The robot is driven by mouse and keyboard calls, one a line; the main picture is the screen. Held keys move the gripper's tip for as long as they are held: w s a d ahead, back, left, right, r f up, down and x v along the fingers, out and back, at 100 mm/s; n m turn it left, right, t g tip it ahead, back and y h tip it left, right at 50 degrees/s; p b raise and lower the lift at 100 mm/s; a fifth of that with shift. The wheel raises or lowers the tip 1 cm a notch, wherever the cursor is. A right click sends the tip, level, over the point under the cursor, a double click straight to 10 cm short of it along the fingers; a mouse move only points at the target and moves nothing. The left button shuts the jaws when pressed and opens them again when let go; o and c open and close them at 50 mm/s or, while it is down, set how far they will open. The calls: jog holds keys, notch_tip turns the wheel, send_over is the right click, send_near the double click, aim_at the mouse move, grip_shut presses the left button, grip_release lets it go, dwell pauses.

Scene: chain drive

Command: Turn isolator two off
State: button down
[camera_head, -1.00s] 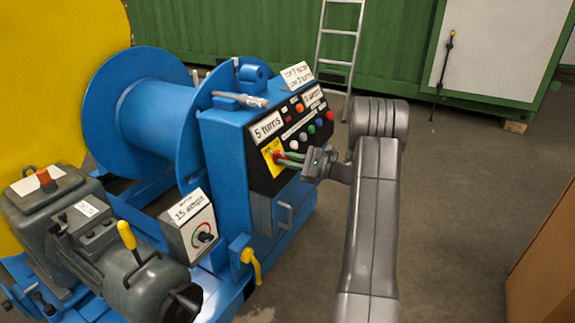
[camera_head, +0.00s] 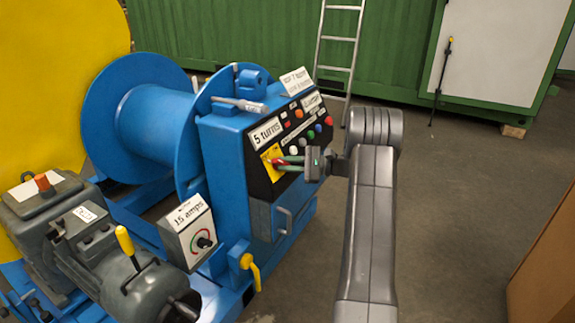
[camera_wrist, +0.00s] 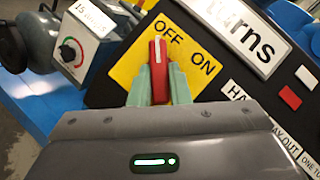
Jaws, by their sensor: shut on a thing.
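The isolator is a yellow plate (camera_wrist: 134,68) marked OFF and ON, with a red handle (camera_wrist: 160,72) bearing a white line. My gripper (camera_wrist: 158,82) is shut on the red handle, with a pale green finger on each side. In the wrist view the handle's tip points up, close to the OFF lettering and away from ON. In the head view the yellow plate (camera_head: 267,158) is on the black panel of the blue machine, and my gripper (camera_head: 281,163) reaches it from the right. No isolator number is readable.
Coloured buttons (camera_head: 310,134) sit just above and right of the plate. A "15 amps" dial box (camera_head: 187,232), a yellow-handled lever (camera_head: 128,246) and a yellow hook-like handle (camera_head: 251,270) are lower left. Floor is open right of my arm; a brown box edge (camera_head: 545,260) stands far right.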

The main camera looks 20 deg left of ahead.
jog(key=c, duration=1.4)
grip_release()
jog(key=shift+o, duration=0.2)
jog(key=p+v, duration=0.2)
jog(key=v, duration=1.1)
jog(key=shift+d+p, duration=0.3)
jog(key=shift+d, duration=0.1)
jog(key=shift+a, duration=0.15)
jog(key=b+x, duration=0.2)
jog(key=x, duration=1.1)
jog(key=shift+a+b, duration=0.3)
jog(key=shift+b, duration=0.05)
jog(key=shift+d, duration=0.1)
